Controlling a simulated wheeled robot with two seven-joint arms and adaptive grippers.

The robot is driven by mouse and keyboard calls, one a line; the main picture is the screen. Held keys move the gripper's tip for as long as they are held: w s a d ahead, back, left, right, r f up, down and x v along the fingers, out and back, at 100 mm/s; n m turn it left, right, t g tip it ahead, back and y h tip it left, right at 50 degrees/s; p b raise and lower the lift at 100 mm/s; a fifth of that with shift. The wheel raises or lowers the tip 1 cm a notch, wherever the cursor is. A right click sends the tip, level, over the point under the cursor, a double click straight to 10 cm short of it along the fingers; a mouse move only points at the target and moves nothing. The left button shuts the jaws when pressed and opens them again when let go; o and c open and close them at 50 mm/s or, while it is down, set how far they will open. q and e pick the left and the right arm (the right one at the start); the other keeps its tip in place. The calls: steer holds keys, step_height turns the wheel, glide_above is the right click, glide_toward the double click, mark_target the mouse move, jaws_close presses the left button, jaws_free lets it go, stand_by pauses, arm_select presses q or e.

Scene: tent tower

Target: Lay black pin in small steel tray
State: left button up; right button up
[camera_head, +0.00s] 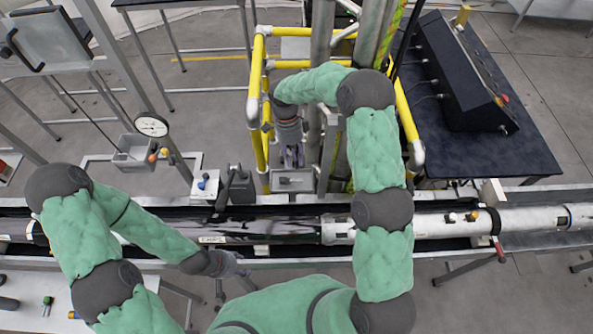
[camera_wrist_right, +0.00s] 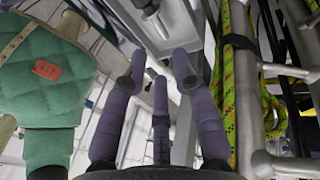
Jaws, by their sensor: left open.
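A small steel tray (camera_head: 305,184) sits at the centre, on the near side of the yellow-railed frame. A small dark spot shows in it; I cannot tell whether this is the black pin. I cannot make out the black pin for certain in either view. My right gripper (camera_head: 292,158) points down just beyond and above the tray. My left gripper (camera_head: 236,266) is open and empty, low on the near side of the long pipe.
A long pipe (camera_head: 450,224) in a trough runs across the scene. Yellow rails (camera_head: 256,95) and upright pipes stand close around my right arm. A black console (camera_head: 455,75) stands on the right table.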

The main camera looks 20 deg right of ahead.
steer(key=shift+v, duration=2)
